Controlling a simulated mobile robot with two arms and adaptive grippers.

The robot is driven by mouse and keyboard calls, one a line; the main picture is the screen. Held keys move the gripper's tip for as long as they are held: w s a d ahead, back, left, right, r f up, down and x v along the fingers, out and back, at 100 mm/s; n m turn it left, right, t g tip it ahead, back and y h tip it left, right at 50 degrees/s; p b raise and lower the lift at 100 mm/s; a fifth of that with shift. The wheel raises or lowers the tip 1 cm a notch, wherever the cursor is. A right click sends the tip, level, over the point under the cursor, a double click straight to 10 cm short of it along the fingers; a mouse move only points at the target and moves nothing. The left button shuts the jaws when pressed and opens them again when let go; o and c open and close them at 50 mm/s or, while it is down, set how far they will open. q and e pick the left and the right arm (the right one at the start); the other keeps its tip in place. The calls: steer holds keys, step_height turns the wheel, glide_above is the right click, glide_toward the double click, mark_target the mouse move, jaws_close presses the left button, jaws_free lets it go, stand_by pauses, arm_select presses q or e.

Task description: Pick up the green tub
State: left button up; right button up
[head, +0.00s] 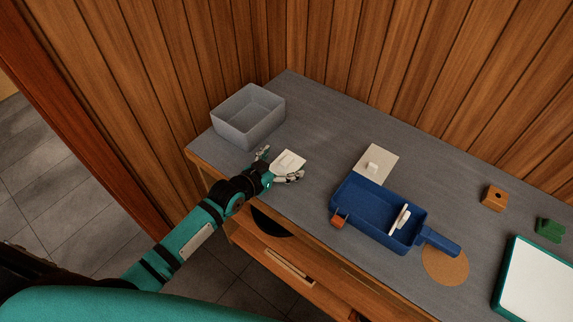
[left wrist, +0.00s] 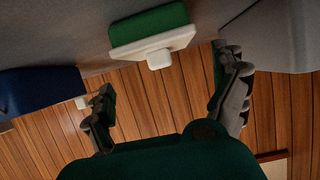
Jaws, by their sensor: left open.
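The green tub (left wrist: 148,22) shows in the left wrist view with a white lid (left wrist: 155,42) and a square white knob. In the head view its white lid (head: 289,158) shows on the grey counter, and its green sides are hidden. My left gripper (head: 281,167) is open at the tub's near side, with one finger towards the left and the other towards the right. In the left wrist view the open fingers (left wrist: 163,72) spread wide, and the tub lies beyond and between them. I cannot tell whether either finger touches it. My right gripper is not in view.
A grey open bin (head: 233,126) stands close behind-left of the tub. A blue tray with a handle (head: 365,222) and a pale square with a knob (head: 384,157) lie to the right. Farther right are a cork mat (head: 446,268), wooden block (head: 494,198) and green block (head: 549,231).

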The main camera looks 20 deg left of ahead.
mark_target(290, 157)
arm_select(q)
steer(key=x, duration=0.3)
steer(key=shift+w, duration=0.4)
steer(key=shift+w+f, duration=0.15)
steer(key=shift+w, duration=0.05)
steer(key=shift+s, duration=0.1)
steer(key=shift+c, duration=1.5)
steer(key=c, duration=1.6)
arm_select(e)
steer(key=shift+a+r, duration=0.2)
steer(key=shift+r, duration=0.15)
arm_select(q)
steer(key=shift+o, duration=0.2)
